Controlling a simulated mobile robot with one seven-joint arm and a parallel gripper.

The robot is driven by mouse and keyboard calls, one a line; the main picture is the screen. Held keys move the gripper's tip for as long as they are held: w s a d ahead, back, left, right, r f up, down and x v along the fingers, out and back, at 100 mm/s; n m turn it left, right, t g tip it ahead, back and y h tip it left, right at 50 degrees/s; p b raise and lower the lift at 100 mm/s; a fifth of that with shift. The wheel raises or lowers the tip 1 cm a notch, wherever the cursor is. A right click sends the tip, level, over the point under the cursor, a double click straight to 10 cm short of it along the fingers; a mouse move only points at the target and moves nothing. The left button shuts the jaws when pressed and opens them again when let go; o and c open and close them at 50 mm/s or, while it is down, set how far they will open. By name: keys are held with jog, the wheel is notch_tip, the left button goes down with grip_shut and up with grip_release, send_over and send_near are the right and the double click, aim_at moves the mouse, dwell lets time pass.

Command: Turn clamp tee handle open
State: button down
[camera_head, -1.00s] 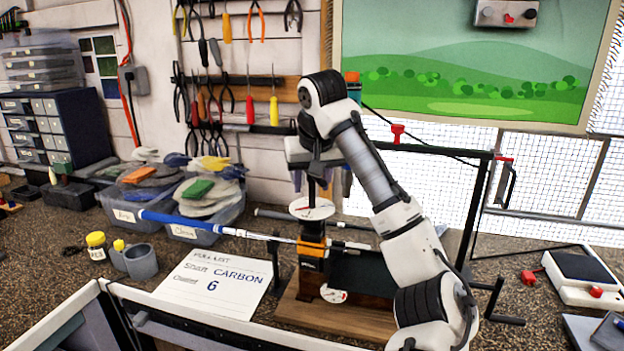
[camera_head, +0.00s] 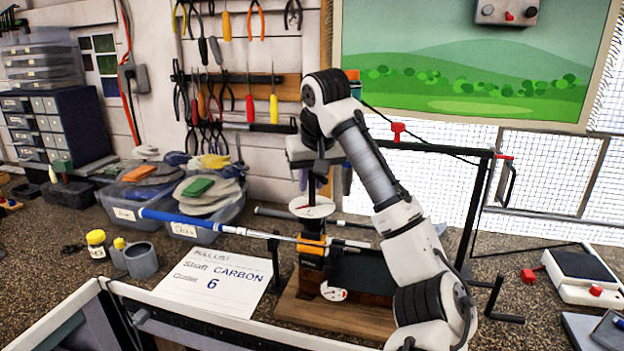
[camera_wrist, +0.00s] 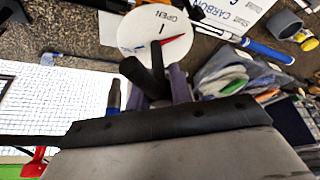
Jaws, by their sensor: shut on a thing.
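The orange and black shaft clamp (camera_head: 312,246) stands on a wooden base, with a club shaft (camera_head: 275,236) with a blue grip lying through it. A round white dial (camera_head: 312,206) with a red pointer sits above the clamp. In the wrist view the dial (camera_wrist: 155,36) reads OPEN, with the red pointer to the right of a black mark. My gripper (camera_head: 318,182) is above the dial, pointing down. It is shut on the black tee handle (camera_wrist: 142,75), which shows between its fingers in the wrist view. Part of the handle is hidden by the fingers.
A paper card (camera_head: 215,280) marked CARBON 6 lies left of the clamp. Tubs of discs (camera_head: 200,228) stand behind the shaft. A black frame (camera_head: 480,210) rises to the right. A scale (camera_head: 580,275) lies at far right.

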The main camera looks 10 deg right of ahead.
jog(key=n+y, duration=0.1)
jog(key=n, duration=0.1)
jog(key=n+y, duration=0.1)
jog(key=n, duration=0.2)
jog(key=shift+g, duration=0.3)
jog(key=shift+n+g+y, duration=0.5)
jog(key=shift+n+g, duration=0.1)
jog(key=shift+n, duration=1.5)
jog(key=c, duration=1.3)
grip_release()
jog(key=shift+o, duration=0.2)
jog(key=v, duration=1.3)
jog(key=shift+d+r, duration=0.15)
jog(key=shift+r, duration=0.25)
